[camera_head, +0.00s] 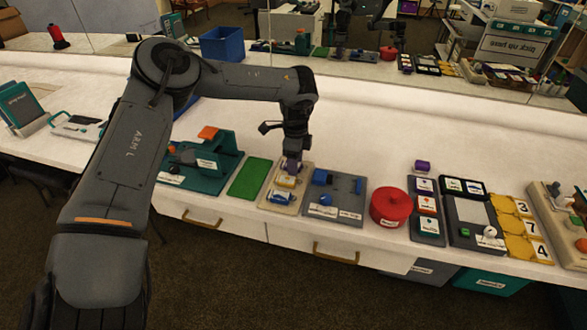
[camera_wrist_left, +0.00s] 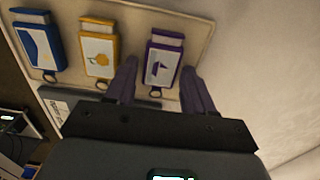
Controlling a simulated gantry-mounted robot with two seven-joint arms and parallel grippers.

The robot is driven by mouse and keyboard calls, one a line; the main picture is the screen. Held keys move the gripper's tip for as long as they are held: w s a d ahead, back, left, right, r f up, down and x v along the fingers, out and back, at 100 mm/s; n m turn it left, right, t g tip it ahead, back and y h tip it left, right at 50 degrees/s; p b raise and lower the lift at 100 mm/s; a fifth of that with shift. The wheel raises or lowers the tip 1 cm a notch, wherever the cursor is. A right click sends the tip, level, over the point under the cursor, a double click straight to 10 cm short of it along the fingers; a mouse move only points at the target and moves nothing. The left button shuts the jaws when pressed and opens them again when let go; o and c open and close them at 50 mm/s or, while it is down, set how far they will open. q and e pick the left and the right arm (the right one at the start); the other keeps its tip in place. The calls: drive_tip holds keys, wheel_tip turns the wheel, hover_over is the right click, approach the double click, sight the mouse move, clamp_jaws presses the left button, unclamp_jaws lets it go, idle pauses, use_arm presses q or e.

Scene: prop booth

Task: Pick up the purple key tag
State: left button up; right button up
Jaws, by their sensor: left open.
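The purple key tag (camera_wrist_left: 164,62) lies on a beige tray (camera_wrist_left: 200,32), at the end of a row with a yellow tag (camera_wrist_left: 99,50) and a blue tag (camera_wrist_left: 38,45). My left gripper (camera_wrist_left: 159,68) is open, with its fingertips on either side of the purple tag in the wrist view. I cannot tell how far above the tray they are. In the head view, the left gripper (camera_head: 291,163) points down over the far end of the tray (camera_head: 268,203) and hides most of the purple tag. My right gripper is not in view.
A green mat (camera_head: 250,178) lies left of the tray, and a grey board with blue parts (camera_head: 347,205) lies right of it. A red round container (camera_head: 391,206) stands further right. A mirror runs along the back.

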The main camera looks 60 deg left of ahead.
use_arm(q)
drive_tip(key=c, duration=0.8)
drive_tip(key=shift+r, duration=0.15)
